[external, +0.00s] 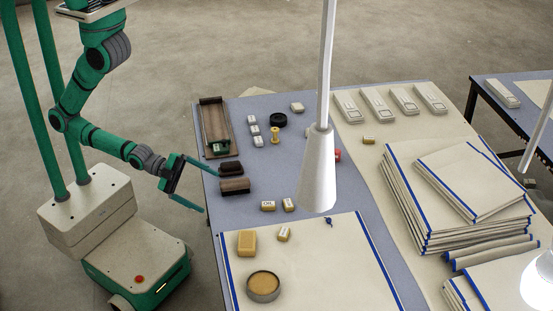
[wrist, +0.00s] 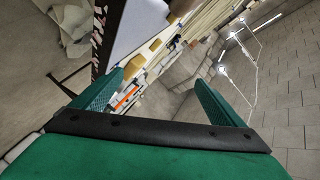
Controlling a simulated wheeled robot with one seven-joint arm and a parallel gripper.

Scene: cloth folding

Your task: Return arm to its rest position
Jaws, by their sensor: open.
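My gripper (external: 207,183) is at the left edge of the table in the external view. Its two green fingers are spread wide with nothing between them. My arm comes down from the upper left, bends at the elbow and reaches right toward the table. In the wrist view my open gripper (wrist: 165,95) shows both fingers apart, with the tilted table and its items beyond them. The table (external: 210,205) has a blue-grey top. A cream cloth with blue edges (external: 345,265) lies flat on its near part.
Dark blocks (external: 235,186) lie just right of my fingers, with a wooden tray (external: 215,125) behind them. A white lamp (external: 318,170) hangs over the table. Folded cloths (external: 440,200) are stacked at right. A round tin (external: 263,287) and a tan block (external: 247,243) sit on the flat cloth. Floor around my base is clear.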

